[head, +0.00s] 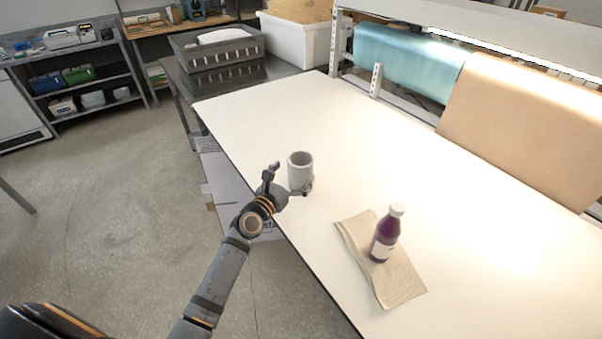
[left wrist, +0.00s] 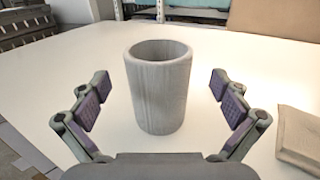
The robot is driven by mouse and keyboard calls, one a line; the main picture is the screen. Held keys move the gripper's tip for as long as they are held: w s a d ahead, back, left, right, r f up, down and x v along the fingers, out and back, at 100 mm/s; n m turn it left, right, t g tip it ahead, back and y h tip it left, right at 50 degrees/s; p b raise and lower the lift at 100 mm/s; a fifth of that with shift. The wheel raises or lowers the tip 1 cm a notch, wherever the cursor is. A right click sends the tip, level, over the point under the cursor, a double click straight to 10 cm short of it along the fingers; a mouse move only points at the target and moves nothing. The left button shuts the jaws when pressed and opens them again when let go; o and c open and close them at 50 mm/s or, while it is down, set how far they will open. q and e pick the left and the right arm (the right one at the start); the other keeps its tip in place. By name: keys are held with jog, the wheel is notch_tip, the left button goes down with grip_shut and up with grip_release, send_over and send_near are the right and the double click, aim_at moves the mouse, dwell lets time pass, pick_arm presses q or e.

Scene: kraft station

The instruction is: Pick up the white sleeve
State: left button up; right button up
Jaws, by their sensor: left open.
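The white sleeve (head: 300,172) is a pale, greyish upright cylinder with an open top, standing near the left edge of the white table. My left gripper (head: 290,178) is at the sleeve from the table's edge side, with its fingers spread. In the left wrist view the sleeve (left wrist: 160,95) stands upright in the middle, between the two open fingers of the gripper (left wrist: 160,100). A gap shows on each side, and neither finger pad visibly touches it. My right gripper is not in view.
The white table (head: 420,190) has clear room around the sleeve. A purple bottle with a white cap (head: 384,235) stands on brown paper (head: 402,286) to the right. A grey crate (head: 215,55) and white bin (head: 295,38) are beyond the far end. Paper rolls (head: 520,125) line the back.

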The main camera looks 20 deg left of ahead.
aim_at(307, 155)
pick_arm(q)
jog(key=x, duration=0.5)
jog(key=shift+r, duration=0.1)
jog(key=shift+s+a+r, duration=0.15)
jog(key=shift+s, duration=0.1)
jog(key=shift+c, duration=0.7)
jog(key=c, duration=0.7)
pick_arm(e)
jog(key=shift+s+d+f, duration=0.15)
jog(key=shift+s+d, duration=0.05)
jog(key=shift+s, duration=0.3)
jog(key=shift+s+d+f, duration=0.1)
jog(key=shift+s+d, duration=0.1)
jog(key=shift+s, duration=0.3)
